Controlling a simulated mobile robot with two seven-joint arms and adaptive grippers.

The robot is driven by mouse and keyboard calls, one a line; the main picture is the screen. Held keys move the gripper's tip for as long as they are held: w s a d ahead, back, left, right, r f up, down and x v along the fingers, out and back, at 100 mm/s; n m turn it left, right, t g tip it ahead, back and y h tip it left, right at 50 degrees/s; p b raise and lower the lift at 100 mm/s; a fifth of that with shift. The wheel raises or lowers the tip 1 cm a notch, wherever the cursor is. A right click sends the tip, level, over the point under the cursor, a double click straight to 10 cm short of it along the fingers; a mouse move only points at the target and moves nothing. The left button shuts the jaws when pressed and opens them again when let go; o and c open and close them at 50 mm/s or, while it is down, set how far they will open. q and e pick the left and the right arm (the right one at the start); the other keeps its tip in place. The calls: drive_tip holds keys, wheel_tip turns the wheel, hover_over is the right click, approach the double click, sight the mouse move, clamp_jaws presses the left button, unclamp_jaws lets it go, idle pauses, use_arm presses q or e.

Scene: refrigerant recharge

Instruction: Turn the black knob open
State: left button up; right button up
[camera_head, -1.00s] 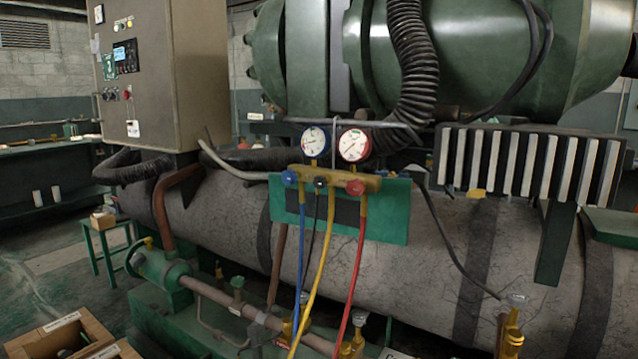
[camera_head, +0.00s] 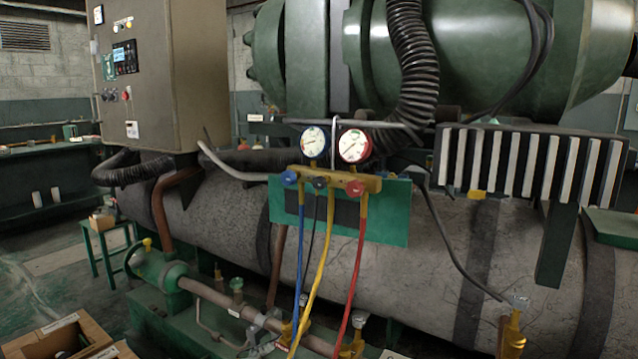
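The black knob (camera_head: 319,182) is a small dark knob on the front of the brass gauge manifold (camera_head: 362,183). It sits between the blue knob (camera_head: 289,178) and the red knob (camera_head: 355,188). A thin black hose drops from below it. Nothing touches the black knob, and its turned position is too small to tell. I cannot make out either gripper in the head view. A small grey shape (camera_head: 264,346) shows at the bottom edge by the pipe, and I cannot tell what it is.
A blue gauge (camera_head: 315,142) and a red gauge (camera_head: 354,146) stand above the manifold. Blue, yellow (camera_head: 322,262) and red hoses hang below it, before a green plate (camera_head: 394,224). A bent grey rod (camera_head: 235,170) reaches in from the left. Open boxes (camera_head: 60,338) are at lower left.

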sight(317, 183)
use_arm(q)
drive_tip(key=w+d+r+m+t+h, duration=0.2)
drive_tip(key=d+r+m, duration=0.25)
drive_tip(key=r, duration=0.65)
drive_tip(key=w+d+r+m+t+h, duration=0.1)
drive_tip(key=w+d+r+m+h, duration=0.15)
drive_tip(key=r+m, duration=0.55)
drive_tip(key=s+r+m+h, duration=0.35)
drive_tip(key=r+m, duration=0.95)
drive_tip(key=r, duration=0.7)
drive_tip(key=shift+t+y, duration=0.4)
drive_tip(key=shift+y, duration=0.1)
drive_tip(key=x, duration=0.6)
drive_tip(key=shift+f, duration=0.25)
drive_tip(key=shift+w+d, duration=0.4)
drive_tip(key=shift+w, duration=0.2)
use_arm(e)
drive_tip(key=shift+s+a+f, duration=0.1)
drive_tip(key=shift+a+f, duration=0.15)
drive_tip(key=shift+a, duration=0.15)
